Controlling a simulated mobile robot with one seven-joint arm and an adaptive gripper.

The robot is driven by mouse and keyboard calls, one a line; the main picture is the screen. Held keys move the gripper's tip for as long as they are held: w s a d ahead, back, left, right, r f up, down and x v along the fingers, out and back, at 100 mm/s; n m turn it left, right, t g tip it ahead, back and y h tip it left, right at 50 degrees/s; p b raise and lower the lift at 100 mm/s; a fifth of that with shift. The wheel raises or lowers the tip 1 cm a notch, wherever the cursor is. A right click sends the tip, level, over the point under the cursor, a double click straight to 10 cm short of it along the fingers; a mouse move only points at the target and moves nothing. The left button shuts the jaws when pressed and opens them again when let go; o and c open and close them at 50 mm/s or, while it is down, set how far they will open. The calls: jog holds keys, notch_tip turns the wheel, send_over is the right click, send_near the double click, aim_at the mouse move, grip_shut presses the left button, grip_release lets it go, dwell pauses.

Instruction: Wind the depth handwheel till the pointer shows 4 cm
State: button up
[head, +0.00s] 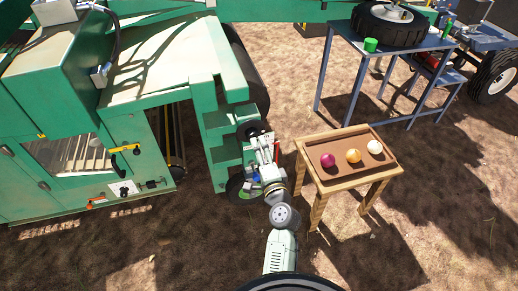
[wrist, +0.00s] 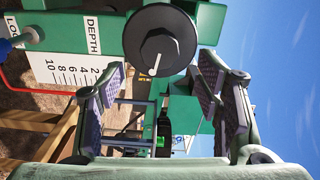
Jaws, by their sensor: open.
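The depth handwheel is a dark round wheel (wrist: 160,42) with a hub and a small pale peg, at the top of the wrist view. In the head view its likely dark disc (head: 252,129) is at the green machine's side. My gripper (wrist: 163,90) is open and empty, its padded fingers spread wide below the wheel in the picture; I see no contact. In the head view my gripper (head: 262,150) is close to the machine. The white DEPTH scale (wrist: 75,60), marked 2 to 10, lies left of the wheel. I cannot read the pointer.
A knob (wrist: 30,35) sits by the LOCK label, and a red rod (wrist: 30,90) runs beside the scale. A wooden table (head: 320,180) with a brown tray of onions stands right of my arm. A blue-grey bench (head: 345,48) holds a tyre. Bare ground lies between.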

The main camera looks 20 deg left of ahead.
aim_at(252, 136)
jog(key=w+a+n, duration=0.1)
jog(key=w+n, duration=0.1)
jog(key=n, duration=0.2)
jog(key=w+a+n+b, duration=0.1)
jog(key=w+a+n, duration=0.1)
jog(key=n, duration=0.2)
jog(key=w+a+n+b, duration=0.1)
jog(key=w+n, duration=0.1)
jog(key=n, duration=0.2)
jog(key=shift+a+f, duration=0.1)
jog(key=shift+a, duration=0.2)
jog(key=c, duration=1.2)
jog(key=shift+o, duration=0.2)
jog(key=shift+m, duration=0.3)
